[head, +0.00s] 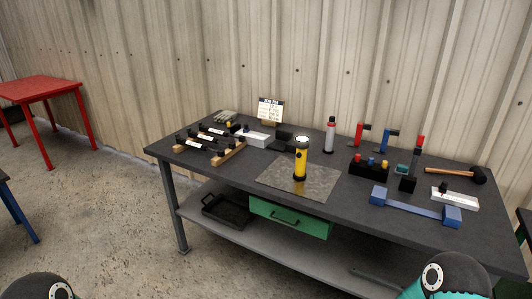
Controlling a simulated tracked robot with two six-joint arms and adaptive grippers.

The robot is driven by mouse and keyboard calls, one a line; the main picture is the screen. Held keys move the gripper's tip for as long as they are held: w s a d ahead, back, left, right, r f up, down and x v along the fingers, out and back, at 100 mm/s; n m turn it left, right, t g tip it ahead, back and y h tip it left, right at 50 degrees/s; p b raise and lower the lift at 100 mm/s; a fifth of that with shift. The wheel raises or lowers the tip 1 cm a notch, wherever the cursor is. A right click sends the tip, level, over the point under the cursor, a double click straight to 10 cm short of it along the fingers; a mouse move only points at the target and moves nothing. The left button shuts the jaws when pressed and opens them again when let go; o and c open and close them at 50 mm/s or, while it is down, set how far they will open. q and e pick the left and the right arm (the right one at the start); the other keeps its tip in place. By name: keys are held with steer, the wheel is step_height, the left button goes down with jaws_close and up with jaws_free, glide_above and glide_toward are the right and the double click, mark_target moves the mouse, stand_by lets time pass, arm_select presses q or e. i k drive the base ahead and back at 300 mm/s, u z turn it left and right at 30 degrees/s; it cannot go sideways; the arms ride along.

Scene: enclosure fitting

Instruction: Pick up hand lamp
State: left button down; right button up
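The hand lamp (299,160), yellow with black bands, stands upright on a grey square plate (322,187) near the middle of the dark workbench (345,205). Its lens end is up, and nothing is touching it from the sides. Only rounded parts of my own arms show at the bottom left and bottom right edges; neither gripper is in view.
A silver bottle with a red top (329,136) stands behind the lamp. A black block with coloured pegs (368,169), a blue-ended bar (416,206) and a hammer (456,173) lie to the right. Racked tools (213,145) lie left. A red table (40,89) stands far left.

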mark_target(301, 143)
steer(key=u, duration=0.4)
steer(key=i, duration=1.2)
steer(key=z, duration=0.35)
